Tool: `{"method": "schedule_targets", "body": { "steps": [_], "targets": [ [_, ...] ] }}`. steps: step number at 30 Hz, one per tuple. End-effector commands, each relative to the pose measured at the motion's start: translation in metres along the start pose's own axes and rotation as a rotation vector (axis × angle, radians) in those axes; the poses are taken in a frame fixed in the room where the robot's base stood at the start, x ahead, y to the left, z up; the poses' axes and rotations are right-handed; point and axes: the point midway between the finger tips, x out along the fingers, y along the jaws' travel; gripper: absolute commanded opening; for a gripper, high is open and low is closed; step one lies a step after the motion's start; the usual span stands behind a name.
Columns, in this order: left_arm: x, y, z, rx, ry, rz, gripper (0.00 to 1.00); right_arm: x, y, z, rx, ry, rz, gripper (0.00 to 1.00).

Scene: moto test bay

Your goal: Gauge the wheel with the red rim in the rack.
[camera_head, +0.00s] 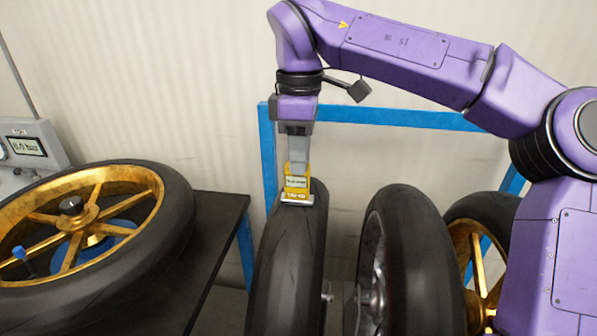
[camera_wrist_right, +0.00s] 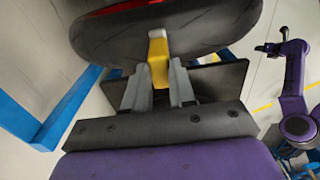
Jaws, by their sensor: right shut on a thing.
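My right gripper (camera_head: 298,160) is shut on a yellow gauge (camera_head: 297,184) with a small display, too small to read. The gauge is upright, its base at the top of the tread of the leftmost rack wheel (camera_head: 287,270); it appears to touch. In the head view this wheel shows only its black tyre. In the right wrist view the gauge (camera_wrist_right: 158,52) sits between the fingers against the tyre (camera_wrist_right: 200,30), and red shows at the tyre's inner edge, so its rim looks red. A purple arm, likely my left, shows there; its gripper is too small to judge.
Two more wheels stand to the right: one with a grey hub (camera_head: 415,260) and one with a gold rim (camera_head: 470,240), partly behind my right arm. The blue rack frame (camera_head: 400,117) runs behind. A gold-rimmed wheel (camera_head: 165,205) lies on a black table (camera_head: 215,225) near a display box (camera_head: 30,145).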

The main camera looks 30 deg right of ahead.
Motion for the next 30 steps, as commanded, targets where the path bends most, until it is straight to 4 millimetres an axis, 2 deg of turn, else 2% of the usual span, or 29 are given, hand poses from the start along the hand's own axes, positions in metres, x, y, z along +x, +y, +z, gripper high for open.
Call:
{"method": "schedule_targets", "body": {
  "steps": [20, 30],
  "targets": [
    [-0.001, 0.0, 0.0, 0.0, 0.0, 0.0, 0.43, 0.001, 0.0, 0.0, 0.0, -0.003, -0.003, 0.0],
    [-0.015, -0.001, -0.006, 0.0, 0.0, 0.0, 0.43, -0.024, 0.0, 0.0, 0.0, -0.001, 0.0, 0.0]
  ]
}}
